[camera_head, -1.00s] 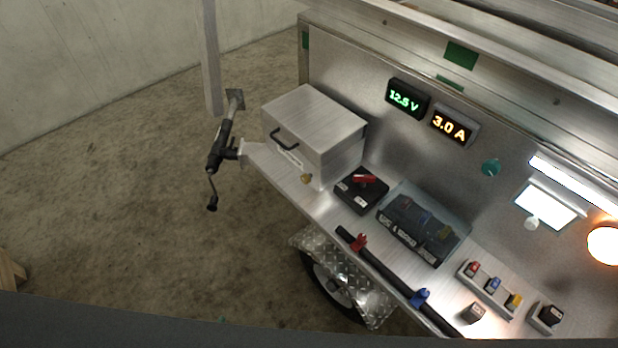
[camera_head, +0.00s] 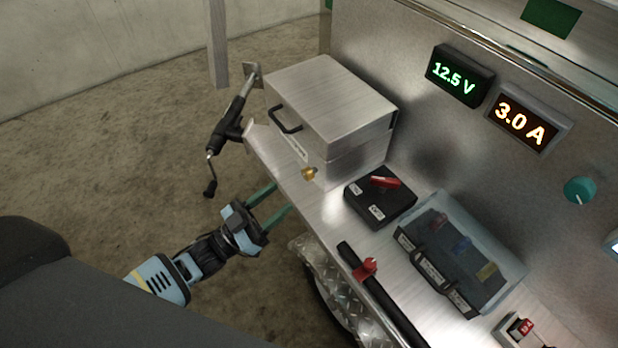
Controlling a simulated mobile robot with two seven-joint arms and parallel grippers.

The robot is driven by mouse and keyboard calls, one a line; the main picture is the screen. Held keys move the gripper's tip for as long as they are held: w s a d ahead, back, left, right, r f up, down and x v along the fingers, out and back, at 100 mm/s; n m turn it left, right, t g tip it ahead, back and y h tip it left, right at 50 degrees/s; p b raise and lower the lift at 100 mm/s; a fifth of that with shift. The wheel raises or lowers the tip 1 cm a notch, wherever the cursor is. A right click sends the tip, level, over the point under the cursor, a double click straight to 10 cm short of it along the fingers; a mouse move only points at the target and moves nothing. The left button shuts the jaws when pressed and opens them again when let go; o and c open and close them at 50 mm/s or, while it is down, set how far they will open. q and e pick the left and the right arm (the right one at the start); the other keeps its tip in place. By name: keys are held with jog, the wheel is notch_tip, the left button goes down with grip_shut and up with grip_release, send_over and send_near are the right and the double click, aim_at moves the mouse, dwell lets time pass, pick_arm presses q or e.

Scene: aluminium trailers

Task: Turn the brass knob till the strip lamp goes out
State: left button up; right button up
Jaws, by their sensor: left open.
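A small brass knob (camera_head: 310,173) shows at the lower front of the metal box, near the shelf's front edge. My left gripper (camera_head: 282,195) is open and empty, with its two teal fingers apart. It is in front of the shelf edge, below and left of the brass knob in the picture, and does not appear to touch it. The strip lamp is out of view now. My right gripper is not in view.
The metal box (camera_head: 330,100) with a black handle stands on the shelf. A black switch box (camera_head: 378,212) with a red lever and a clear-covered fuse box (camera_head: 490,245) lie to its right. A teal dial (camera_head: 580,190) and two displays (camera_head: 460,76) are on the wall panel. A black nozzle tool (camera_head: 228,130) hangs left.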

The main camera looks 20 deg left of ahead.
aim_at(304, 176)
pick_arm(q)
jog(key=p+x, duration=0.1)
jog(key=x, duration=0.6)
jog(key=shift+w+d+r, duration=0.1)
jog(key=shift+w+d, duration=0.1)
jog(key=shift+w, duration=0.05)
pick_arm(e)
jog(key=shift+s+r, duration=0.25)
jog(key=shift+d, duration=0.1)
pick_arm(q)
jog(key=c, duration=1)
jog(key=m+g+h+b, duration=0.1)
jog(key=m, duration=0.2)
jog(key=shift+a, duration=0.1)
jog(key=shift+m+g+h+b, duration=0.3)
jog(key=shift+m+g+b, duration=0.25)
jog(key=shift+m, duration=0.55)
jog(key=shift+w+m+g+h, duration=0.1)
jog(key=shift+m+g+h, duration=0.35)
jog(key=shift+m, duration=0.55)
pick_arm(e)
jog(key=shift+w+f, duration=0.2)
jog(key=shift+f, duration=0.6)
